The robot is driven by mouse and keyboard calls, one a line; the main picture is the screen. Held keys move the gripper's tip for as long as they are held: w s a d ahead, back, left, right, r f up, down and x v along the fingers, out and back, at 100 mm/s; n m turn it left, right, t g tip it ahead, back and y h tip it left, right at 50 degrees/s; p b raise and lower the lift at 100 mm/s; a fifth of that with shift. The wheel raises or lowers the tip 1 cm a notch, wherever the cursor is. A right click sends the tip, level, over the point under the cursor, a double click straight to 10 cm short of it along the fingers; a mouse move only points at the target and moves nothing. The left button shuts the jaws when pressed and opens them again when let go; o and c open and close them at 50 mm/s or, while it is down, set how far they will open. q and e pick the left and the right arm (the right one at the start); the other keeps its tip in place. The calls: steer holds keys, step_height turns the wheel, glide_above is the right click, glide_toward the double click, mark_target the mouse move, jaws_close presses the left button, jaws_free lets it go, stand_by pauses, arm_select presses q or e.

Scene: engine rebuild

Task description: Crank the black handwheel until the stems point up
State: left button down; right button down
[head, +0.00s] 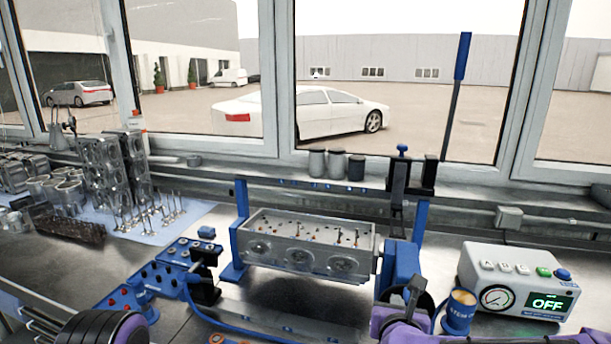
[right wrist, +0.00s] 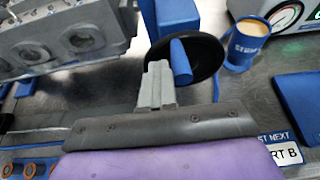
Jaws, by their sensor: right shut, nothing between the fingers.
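The grey engine head (head: 310,262) sits in a blue stand (head: 241,225). Round recesses show on its front, and thin stems (head: 298,222) rise from its top face. The black handwheel (head: 425,302) is at the stand's right end, partly hidden by my right arm. In the right wrist view the black handwheel (right wrist: 211,62) shows as a disc with a blue crank handle (right wrist: 180,62). My right gripper (right wrist: 158,68) is shut and empty, its fingertips just left of the handle in that view; contact cannot be told. My left gripper is not in view; part of my left arm shows at bottom left.
A blue cup (head: 460,310) and a white control box reading OFF (head: 515,283) stand right of the handwheel. A blue tool rack (head: 175,262) lies left of the stand. Loose valves (head: 150,215) and engine parts stand on a cloth at far left.

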steer(key=shift+s+d+r, duration=0.15)
steer(key=shift+d+r, duration=0.05)
steer(key=shift+d, duration=0.2)
steer(key=p+v, duration=0.2)
steer(key=v, duration=0.6)
